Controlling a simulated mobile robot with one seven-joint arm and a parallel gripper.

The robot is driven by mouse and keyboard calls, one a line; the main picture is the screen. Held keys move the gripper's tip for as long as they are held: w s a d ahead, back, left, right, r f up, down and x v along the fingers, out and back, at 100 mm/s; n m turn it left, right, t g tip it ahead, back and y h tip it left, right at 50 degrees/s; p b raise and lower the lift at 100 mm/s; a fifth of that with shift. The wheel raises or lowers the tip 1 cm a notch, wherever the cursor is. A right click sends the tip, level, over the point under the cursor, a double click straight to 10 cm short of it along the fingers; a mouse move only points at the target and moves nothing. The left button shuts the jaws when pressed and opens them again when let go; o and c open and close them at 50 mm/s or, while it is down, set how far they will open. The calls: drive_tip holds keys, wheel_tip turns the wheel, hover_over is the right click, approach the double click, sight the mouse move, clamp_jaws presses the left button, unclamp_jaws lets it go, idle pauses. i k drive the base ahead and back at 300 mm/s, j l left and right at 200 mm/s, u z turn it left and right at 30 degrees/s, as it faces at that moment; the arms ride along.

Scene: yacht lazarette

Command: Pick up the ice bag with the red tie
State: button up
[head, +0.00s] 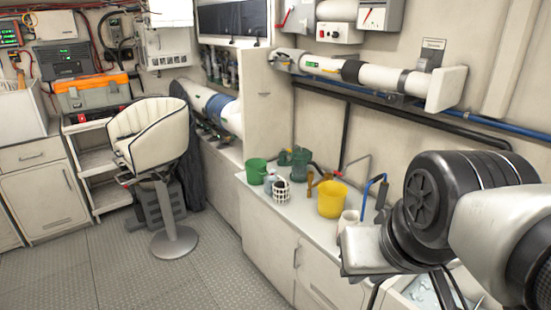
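I cannot make out an ice bag or a red tie in the head view. My arm fills the lower right and hides part of the counter there. My gripper's fingertips cannot be made out, so I cannot tell what they are near. Below my arm, at the bottom edge, a pale glassy patch (428,292) shows in part; it is too covered to tell what it is.
A white counter (268,212) carries a green bucket (256,172), a white basket (281,191), a yellow bucket (331,199) and small tools. A cream helm chair (152,135) stands at left, near an orange-grey toolbox (92,93). The grey floor (130,270) before it is clear.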

sight(269, 180)
drive_tip(key=u, duration=0.2)
drive_tip(key=z, duration=0.7)
drive_tip(key=i+j+z, duration=0.35)
drive_tip(key=j+z, duration=0.2)
drive_tip(key=i+j+z, duration=0.25)
drive_tip(key=j, duration=0.25)
drive_tip(key=i+j+z, duration=0.15)
drive_tip(key=j, duration=0.6)
drive_tip(key=i+j+z, duration=0.15)
drive_tip(key=j, duration=0.55)
drive_tip(key=j+z, duration=0.15)
drive_tip(key=j, duration=0.6)
drive_tip(key=i+j, duration=0.1)
drive_tip(key=j, duration=0.55)
drive_tip(key=i+j, duration=0.1)
drive_tip(key=j, duration=1.25)
drive_tip(key=i+z, duration=0.05)
